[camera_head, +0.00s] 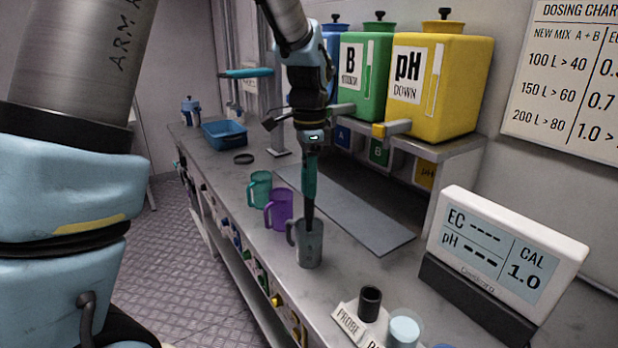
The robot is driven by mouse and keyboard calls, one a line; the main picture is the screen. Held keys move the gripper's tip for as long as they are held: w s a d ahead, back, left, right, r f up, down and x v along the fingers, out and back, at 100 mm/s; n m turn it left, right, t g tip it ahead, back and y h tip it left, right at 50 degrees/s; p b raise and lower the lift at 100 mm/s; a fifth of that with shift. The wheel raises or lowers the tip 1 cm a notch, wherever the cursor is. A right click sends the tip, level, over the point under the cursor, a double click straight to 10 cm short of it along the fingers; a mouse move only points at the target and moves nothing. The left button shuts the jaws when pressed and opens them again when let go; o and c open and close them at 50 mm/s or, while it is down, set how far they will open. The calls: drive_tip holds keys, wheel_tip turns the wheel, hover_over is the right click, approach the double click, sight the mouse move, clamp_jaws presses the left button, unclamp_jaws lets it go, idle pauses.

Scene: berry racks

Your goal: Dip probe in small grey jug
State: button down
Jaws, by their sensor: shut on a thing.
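The small grey jug (309,250) stands upright on the bench, with its handle on the left. My gripper (311,152) is above the jug, shut on the probe (309,184). The probe has a teal handle and a dark lower end and hangs about upright. Its dark lower end is at the jug's mouth. The tip is not visible, and I cannot tell how deep it reaches.
A purple jug (279,211) and a teal jug (260,188) stand just behind the grey jug. A probe holder (359,318) with a black cup is at the front. An EC/pH meter (505,254) stands on the right. A grey mat (358,212) lies behind. Yellow (455,95) and green tanks sit on a shelf.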

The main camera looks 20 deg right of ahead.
drive_tip(key=shift+f+b, duration=1.25)
drive_tip(key=shift+f, duration=1.1)
drive_tip(key=shift+r, duration=0.15)
idle(1.1)
